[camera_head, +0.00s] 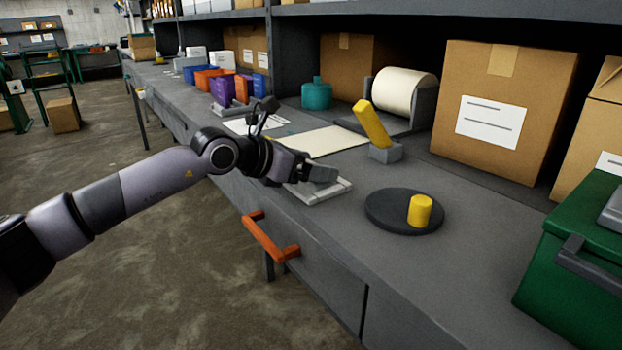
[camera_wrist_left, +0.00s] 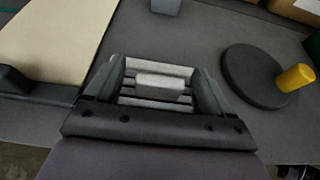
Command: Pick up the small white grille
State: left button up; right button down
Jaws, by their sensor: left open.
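The small white grille (camera_head: 330,191) lies flat on the grey workbench, near its front edge. In the left wrist view the grille (camera_wrist_left: 158,82) shows pale slats and a raised block in its middle. My left gripper (camera_head: 318,175) is over the grille and partly hides it in the head view. In the left wrist view its two fingers stand apart on either side of the grille's raised block, and it holds nothing. I cannot tell whether the fingers touch the grille. My right gripper is not in view.
A dark round disc (camera_head: 380,211) with a yellow knob (camera_head: 420,210) lies right of the grille. A grey block with a yellow handle (camera_head: 371,124) stands behind. An orange drawer handle (camera_head: 270,238) juts from the front. A green case (camera_head: 580,250) is at right.

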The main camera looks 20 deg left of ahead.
pick_arm(q)
jog(key=c, duration=1.1)
jog(key=shift+r, duration=0.1)
jog(key=shift+c, duration=0.2)
